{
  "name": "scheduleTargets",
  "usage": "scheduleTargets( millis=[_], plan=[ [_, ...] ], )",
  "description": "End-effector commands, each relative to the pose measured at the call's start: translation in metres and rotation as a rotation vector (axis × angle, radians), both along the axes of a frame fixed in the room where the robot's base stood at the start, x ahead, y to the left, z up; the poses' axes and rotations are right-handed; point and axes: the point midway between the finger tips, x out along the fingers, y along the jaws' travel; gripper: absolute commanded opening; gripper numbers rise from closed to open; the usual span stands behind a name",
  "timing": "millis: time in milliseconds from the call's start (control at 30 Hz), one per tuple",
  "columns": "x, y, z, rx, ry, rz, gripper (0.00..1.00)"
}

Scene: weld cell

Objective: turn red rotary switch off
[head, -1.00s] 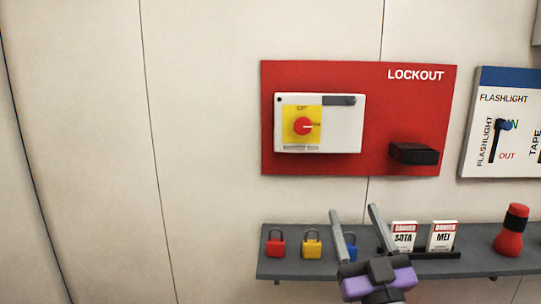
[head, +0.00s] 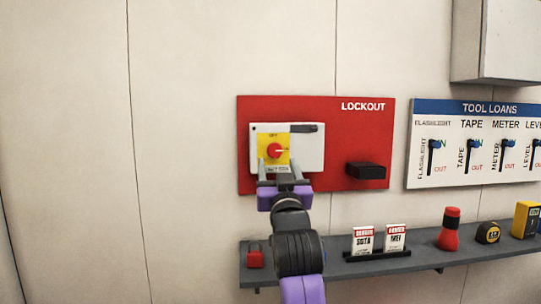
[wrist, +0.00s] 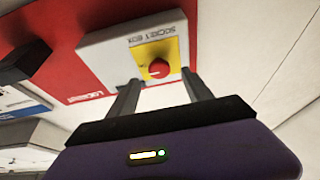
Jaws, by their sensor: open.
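The red rotary switch (head: 275,150) sits on a yellow plate on a white box (head: 312,149), mounted on the red LOCKOUT board. Its pale pointer mark points right in the head view. Small lettering stands above the knob, too blurred to read surely. My gripper (head: 277,168) is open and empty, just below and in front of the switch. In the wrist view, the red knob (wrist: 158,68) shows between and beyond the two fingertips (wrist: 160,86), with a gap on each side. I cannot tell the exact distance; no contact is visible.
A black block (head: 366,170) juts from the LOCKOUT board (head: 345,125) at right. A grey shelf (head: 350,268) below holds a red padlock (head: 255,257), danger tags (head: 379,240) and a red flashlight (head: 449,229). The TOOL LOANS board (head: 475,175) hangs right. The wall at left is clear.

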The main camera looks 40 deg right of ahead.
Motion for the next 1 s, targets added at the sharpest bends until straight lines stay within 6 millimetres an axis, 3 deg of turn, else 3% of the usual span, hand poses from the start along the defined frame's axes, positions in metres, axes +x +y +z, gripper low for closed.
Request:
scheduleTargets(
  millis=[333,733,1000],
  plan=[
    [0.038,-0.025,0.02,0.0,0.0,0.001,0.59],
    [0.044,-0.03,0.022,-0.001,-0.001,0.001,0.59],
    [0.044,-0.03,0.022,-0.001,-0.001,0.001,0.08]
  ],
)
